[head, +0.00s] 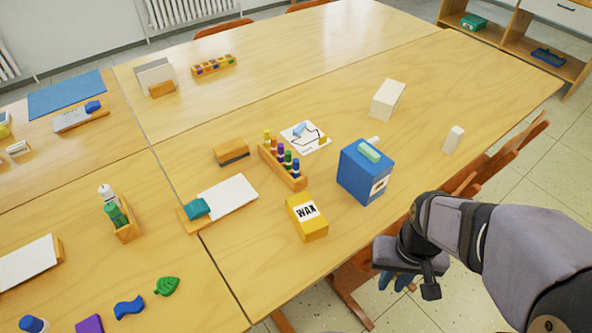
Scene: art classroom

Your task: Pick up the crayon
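I cannot tell for sure which thing is the crayon. A wooden rack (293,179) on the near table holds several short coloured sticks with purple, green, blue and yellow tops, which may be crayons. A yellow box marked WAX (317,228) stands in front of the rack. My gripper (395,282) hangs past the table's near right edge, apart from all these things. Its fingers are small and dark, and their opening is unclear.
A cream block (387,99) and a white upright block (453,139) stand to the right. A drawing card (305,136), a brown eraser-like block (231,152) and a white pad (228,195) lie around the rack. Chairs (500,160) line the right edge. The far table top is mostly clear.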

